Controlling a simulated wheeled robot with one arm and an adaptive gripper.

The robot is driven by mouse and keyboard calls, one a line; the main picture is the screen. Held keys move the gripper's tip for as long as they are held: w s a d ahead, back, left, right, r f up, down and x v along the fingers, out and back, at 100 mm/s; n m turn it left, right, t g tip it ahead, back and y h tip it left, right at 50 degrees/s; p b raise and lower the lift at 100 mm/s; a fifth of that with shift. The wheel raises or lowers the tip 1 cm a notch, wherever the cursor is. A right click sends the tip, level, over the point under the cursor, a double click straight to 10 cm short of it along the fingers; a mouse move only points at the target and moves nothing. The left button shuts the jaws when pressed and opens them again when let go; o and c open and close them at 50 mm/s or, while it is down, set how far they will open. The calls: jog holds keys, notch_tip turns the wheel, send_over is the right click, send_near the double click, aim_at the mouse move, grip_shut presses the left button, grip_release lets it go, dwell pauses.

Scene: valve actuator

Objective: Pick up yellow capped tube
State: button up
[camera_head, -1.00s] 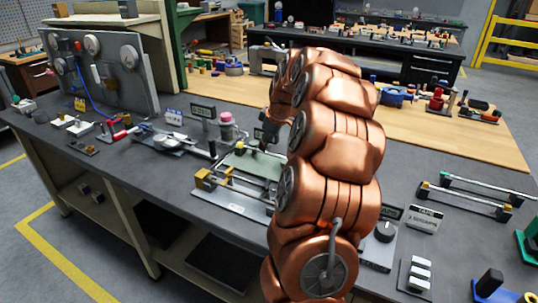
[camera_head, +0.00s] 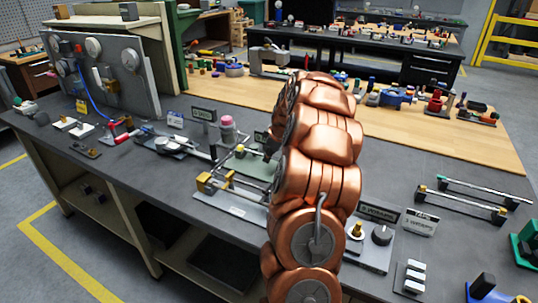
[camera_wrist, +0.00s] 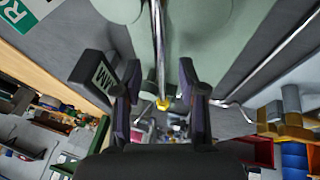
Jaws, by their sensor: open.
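In the wrist view a thin shiny metal tube (camera_wrist: 158,55) runs down from the top edge, with a yellow piece (camera_wrist: 163,104) at its lower end. My gripper (camera_wrist: 159,73) is open, with one dark finger on each side of the tube and gaps between fingers and tube. I cannot tell how far the tube is from the fingers in depth. In the head view my copper arm hides my gripper. Yellow blocks (camera_head: 207,182) show on a rig beside the pale green mat (camera_head: 258,168); I cannot tell whether they belong to the tube.
A pink-capped jar (camera_head: 227,130) stands behind the mat. A plate with a black knob (camera_head: 382,235) and a small brass part (camera_head: 357,229) lies right of my arm. Metal rods on stands (camera_head: 462,203) are farther right. Grey bench is clear between them and the wooden strip.

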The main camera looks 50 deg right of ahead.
jog(key=shift+w+f, duration=0.1)
jog(key=shift+f, duration=0.2)
grip_shut()
